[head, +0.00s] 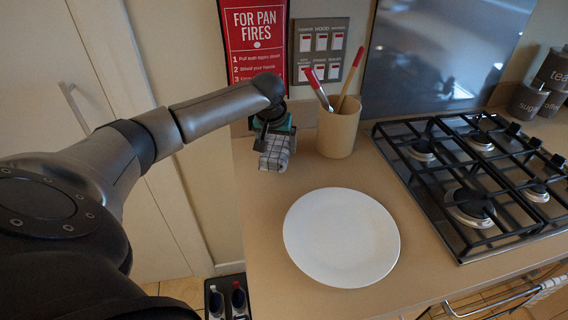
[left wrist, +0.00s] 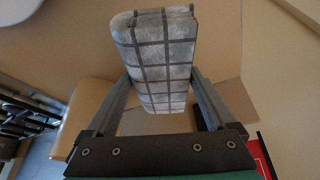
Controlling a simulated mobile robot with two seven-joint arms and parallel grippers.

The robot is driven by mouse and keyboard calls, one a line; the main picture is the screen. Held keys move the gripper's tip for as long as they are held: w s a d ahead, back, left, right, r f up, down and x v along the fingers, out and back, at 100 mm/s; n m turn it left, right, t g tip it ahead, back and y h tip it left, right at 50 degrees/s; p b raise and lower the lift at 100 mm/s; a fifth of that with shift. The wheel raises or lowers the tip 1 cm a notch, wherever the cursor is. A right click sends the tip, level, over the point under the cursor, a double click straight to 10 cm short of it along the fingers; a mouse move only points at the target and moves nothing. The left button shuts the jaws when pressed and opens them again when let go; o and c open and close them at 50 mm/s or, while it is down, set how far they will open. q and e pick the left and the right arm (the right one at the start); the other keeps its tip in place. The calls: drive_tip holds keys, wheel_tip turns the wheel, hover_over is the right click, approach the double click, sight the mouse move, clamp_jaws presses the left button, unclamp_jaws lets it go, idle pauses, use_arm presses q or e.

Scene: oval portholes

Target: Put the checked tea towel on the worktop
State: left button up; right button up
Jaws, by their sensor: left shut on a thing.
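The checked tea towel (head: 275,156) is a folded grey-white block with dark lines. It hangs below my left gripper (head: 273,140), over the back left corner of the worktop (head: 262,225). In the left wrist view the towel (left wrist: 160,50) is clamped between both fingers of my left gripper (left wrist: 160,76), its far end sticking out beyond them. I cannot tell whether the towel touches the worktop. My right gripper is not in view.
A utensil pot (head: 338,130) with red-tipped tools stands just right of the towel. A white plate (head: 341,238) lies in front, with a gas hob (head: 470,180) to the right. A red sign (head: 255,45) and switch panel (head: 320,48) are behind. Bare worktop lies left of the plate.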

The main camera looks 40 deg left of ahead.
use_arm(q)
wheel_tip(320, 180, down, 5)
drive_tip(key=shift+b, duration=0.4)
drive_tip(key=o, duration=0.9)
drive_tip(key=shift+f, duration=0.1)
drive_tip(key=shift+r, duration=0.25)
drive_tip(key=p+v, duration=0.2)
drive_tip(key=v, duration=0.9)
drive_tip(key=shift+s+d+r, duration=0.1)
drive_tip(key=shift+s+r, duration=0.05)
drive_tip(key=shift+r, duration=0.25)
